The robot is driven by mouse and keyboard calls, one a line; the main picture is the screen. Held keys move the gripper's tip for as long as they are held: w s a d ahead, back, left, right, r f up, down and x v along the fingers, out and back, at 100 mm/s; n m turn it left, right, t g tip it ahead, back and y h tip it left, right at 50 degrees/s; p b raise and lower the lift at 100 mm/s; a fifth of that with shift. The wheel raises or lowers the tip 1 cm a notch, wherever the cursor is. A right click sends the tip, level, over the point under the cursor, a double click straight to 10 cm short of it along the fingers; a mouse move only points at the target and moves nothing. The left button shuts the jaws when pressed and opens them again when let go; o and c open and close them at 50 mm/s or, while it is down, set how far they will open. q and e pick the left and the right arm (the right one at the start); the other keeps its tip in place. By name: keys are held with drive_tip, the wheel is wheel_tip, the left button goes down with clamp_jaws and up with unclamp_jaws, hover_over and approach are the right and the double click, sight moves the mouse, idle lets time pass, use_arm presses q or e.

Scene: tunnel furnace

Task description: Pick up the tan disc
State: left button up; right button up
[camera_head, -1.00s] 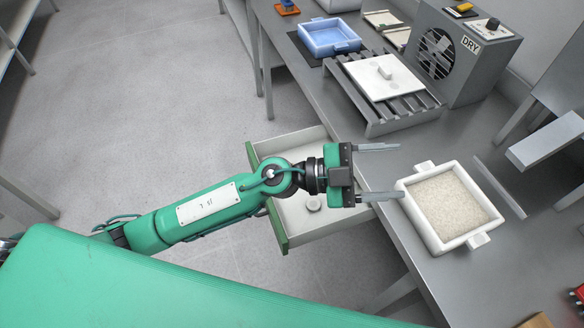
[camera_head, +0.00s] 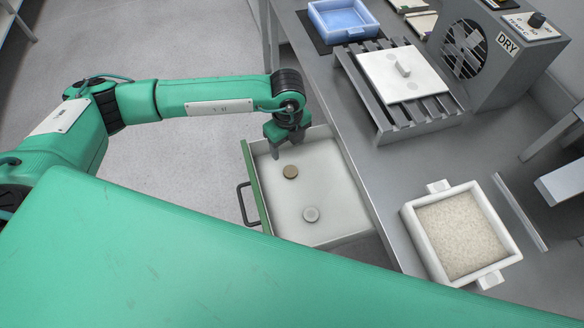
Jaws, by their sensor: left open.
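The tan disc (camera_head: 290,171) lies flat on the floor of the open drawer (camera_head: 335,205), towards its upper left part. A pale grey-white disc (camera_head: 311,214) lies lower down in the same drawer. My left gripper (camera_head: 287,153) is above the upper left part of the drawer, pointing down, a little above the tan disc in the picture. It is open, and nothing shows between its fingers. The height of its fingertips over the drawer floor is hard to tell. My right gripper is not in view.
The drawer has a green front with a dark handle (camera_head: 242,204). On the grey bench stand a white tray of pale grains (camera_head: 412,222), a slatted rack (camera_head: 388,131) with a white lidded plate (camera_head: 425,84), a blue tray (camera_head: 315,20) and a fan box marked DRY (camera_head: 491,66).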

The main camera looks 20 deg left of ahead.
sight(291, 171)
use_arm(q)
wheel_tip(291, 171, down, 6)
drive_tip(key=b, duration=0.3)
drive_tip(key=shift+w+f, duration=0.1)
drive_tip(key=shift+f, duration=0.3)
drive_tip(key=f+b, duration=0.2)
drive_tip(key=f, duration=0.1)
drive_tip(key=f+b, duration=0.1)
drive_tip(key=shift+d+f, duration=0.2)
drive_tip(key=shift+d, duration=0.15)
drive_tip(key=shift+s+f, duration=0.2)
drive_tip(key=shift+f, duration=0.1)
drive_tip(key=c, duration=1)
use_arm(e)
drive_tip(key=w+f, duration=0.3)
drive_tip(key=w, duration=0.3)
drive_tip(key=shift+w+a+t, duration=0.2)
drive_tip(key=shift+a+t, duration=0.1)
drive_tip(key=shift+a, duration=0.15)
use_arm(q)
drive_tip(key=shift+r, duration=0.1)
drive_tip(key=shift+c, duration=0.2)
